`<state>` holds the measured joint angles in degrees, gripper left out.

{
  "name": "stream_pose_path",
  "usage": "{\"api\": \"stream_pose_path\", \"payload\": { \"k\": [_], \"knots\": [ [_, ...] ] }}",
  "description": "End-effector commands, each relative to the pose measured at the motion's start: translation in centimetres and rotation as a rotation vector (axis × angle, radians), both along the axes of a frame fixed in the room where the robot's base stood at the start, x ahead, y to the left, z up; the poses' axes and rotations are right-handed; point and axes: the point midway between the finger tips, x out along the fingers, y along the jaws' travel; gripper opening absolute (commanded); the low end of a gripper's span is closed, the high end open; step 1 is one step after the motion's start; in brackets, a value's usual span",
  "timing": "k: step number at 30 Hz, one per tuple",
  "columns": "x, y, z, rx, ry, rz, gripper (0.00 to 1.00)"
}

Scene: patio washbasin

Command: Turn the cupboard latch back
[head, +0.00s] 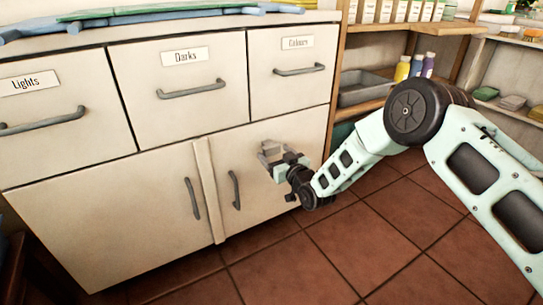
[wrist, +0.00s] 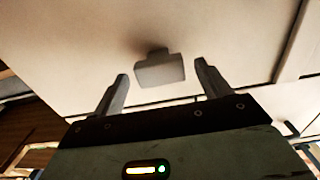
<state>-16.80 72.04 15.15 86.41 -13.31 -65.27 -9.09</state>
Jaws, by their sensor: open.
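The cupboard latch (wrist: 160,71) is a small grey block on a short stem, set on the pale cupboard door (wrist: 90,45). In the wrist view it shows between my gripper's two fingers, with a gap on each side. My gripper (wrist: 161,80) is open and holds nothing. In the head view my gripper (head: 274,158) is at the upper right part of the right cupboard door (head: 262,205). There, the latch and the fingers are hard to tell apart. Both cupboard doors look shut.
Drawers labelled Lights (head: 40,105), Darks (head: 180,92) and Colours (head: 292,70) are above the doors. Bar handles (head: 235,190) stand out from the doors. Wooden shelves (head: 425,28) with bottles stand at the right. The tiled floor (head: 330,250) in front is clear.

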Motion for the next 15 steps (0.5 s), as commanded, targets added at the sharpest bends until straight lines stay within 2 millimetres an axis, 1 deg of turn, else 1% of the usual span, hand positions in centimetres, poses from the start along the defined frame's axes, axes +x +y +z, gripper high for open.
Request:
{"api": "stream_pose_path", "payload": {
  "k": [3,6,15],
  "knots": [
    [1.3,0.9,-0.2,0.002,-0.002,0.000,0.76],
    [2.0,1.4,-0.1,0.001,-0.002,0.000,0.76],
    [2.4,1.6,0.1,0.001,0.001,0.000,0.76]
  ]
}}
